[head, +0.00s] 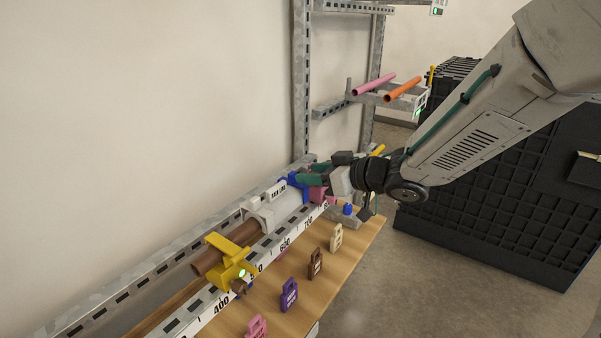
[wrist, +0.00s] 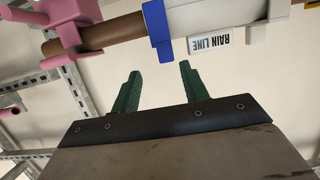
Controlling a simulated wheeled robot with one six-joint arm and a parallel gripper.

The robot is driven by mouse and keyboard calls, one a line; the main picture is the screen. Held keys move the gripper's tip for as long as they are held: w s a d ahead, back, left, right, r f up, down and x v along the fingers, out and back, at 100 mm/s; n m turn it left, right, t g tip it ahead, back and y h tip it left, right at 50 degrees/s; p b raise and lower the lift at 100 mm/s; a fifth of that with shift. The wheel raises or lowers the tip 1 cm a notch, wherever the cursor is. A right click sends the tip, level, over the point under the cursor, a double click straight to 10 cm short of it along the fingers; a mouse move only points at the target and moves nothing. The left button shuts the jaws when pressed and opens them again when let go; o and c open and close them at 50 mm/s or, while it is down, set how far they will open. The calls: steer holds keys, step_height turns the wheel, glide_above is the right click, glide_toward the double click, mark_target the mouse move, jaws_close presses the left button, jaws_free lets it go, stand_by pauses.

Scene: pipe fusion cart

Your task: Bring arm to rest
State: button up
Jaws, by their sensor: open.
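My gripper (head: 312,179) is at the end of my arm, which reaches in from the upper right of the head view. Its two green fingers are apart with nothing between them in the wrist view (wrist: 158,78). In the head view the fingers overlap the blue band (head: 293,183) at the far end of the grey sleeve (head: 280,211). In the wrist view the blue band (wrist: 158,32) and brown pipe (wrist: 115,36) lie beyond the fingertips, apart from them.
A yellow clamp (head: 228,262) holds the brown pipe on the numbered rail. A pink clamp (wrist: 65,25) shows beyond the gripper. Several coloured tags stand on the wooden bench (head: 300,312). A shelf bracket carries pink (head: 374,85) and orange pipes. A black cabinet (head: 490,210) stands behind my arm.

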steer(key=d+f+m+h, duration=0.1)
steer(key=d+f+h, duration=0.1)
steer(key=d+h, duration=0.25)
steer(key=d+f+m+h, duration=0.2)
steer(key=d+f+h, duration=0.1)
steer(key=d, duration=0.3)
steer(key=s+d+m+g+h, duration=0.25)
steer(key=s+d+h, duration=0.45)
steer(key=d, duration=0.4)
steer(key=s+r+m+g+y, duration=0.1)
steer(key=s+r, duration=0.3)
steer(key=s, duration=0.8)
steer(key=s+a+r+m+g+y, duration=0.1)
steer(key=s+r+m+g, duration=0.3)
steer(key=s, duration=0.9)
steer(key=shift+s+y, duration=0.2)
steer(key=shift+y, duration=0.25)
